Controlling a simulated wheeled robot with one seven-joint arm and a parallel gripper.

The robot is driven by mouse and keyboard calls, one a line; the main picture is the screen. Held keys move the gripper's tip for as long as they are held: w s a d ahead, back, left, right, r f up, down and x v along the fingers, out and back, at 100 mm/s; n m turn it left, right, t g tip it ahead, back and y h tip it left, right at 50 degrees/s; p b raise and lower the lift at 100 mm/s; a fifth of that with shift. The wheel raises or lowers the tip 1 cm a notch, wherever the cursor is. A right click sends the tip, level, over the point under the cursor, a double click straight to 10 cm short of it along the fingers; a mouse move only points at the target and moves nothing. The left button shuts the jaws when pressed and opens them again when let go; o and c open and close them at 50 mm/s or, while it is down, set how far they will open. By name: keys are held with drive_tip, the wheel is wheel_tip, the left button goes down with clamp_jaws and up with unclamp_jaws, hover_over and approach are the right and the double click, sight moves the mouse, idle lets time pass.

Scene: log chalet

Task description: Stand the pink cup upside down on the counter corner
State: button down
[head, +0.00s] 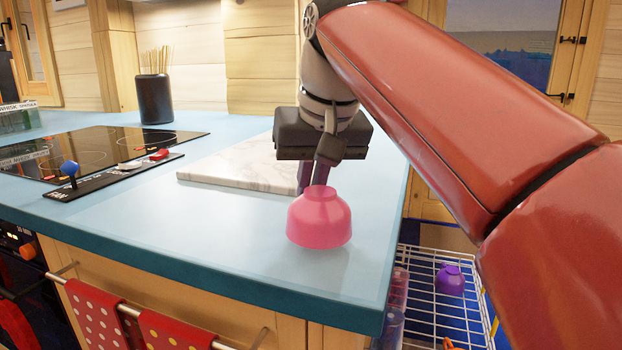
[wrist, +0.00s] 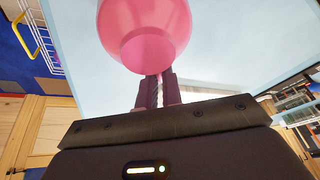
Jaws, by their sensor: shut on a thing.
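The pink cup (head: 319,222) is upside down in the head view, its narrow foot up and its wide mouth down. It is over the blue counter (head: 225,240), near its front right corner. A faint shade lies under it; I cannot tell whether its rim touches the counter. My gripper (head: 316,182) reaches down from behind and is shut on the cup. In the wrist view the cup (wrist: 145,35) is just beyond the fingertips (wrist: 158,85). The exact spot where the fingers grip is partly hidden.
A white marble board (head: 235,172) lies behind the cup. A black cooktop (head: 85,150) with a control strip is at left, a dark utensil holder (head: 154,98) at the back. A white wire rack (head: 425,290) with a purple cup (head: 450,280) stands below the counter's right edge.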

idle(0.4)
drive_tip(key=c, duration=1.5)
unclamp_jaws()
drive_tip(key=shift+r, duration=0.1)
drive_tip(key=p+v, duration=0.2)
drive_tip(key=v, duration=0.5)
drive_tip(key=shift+s+r+p, duration=0.1)
drive_tip(key=shift+r+p, duration=0.2)
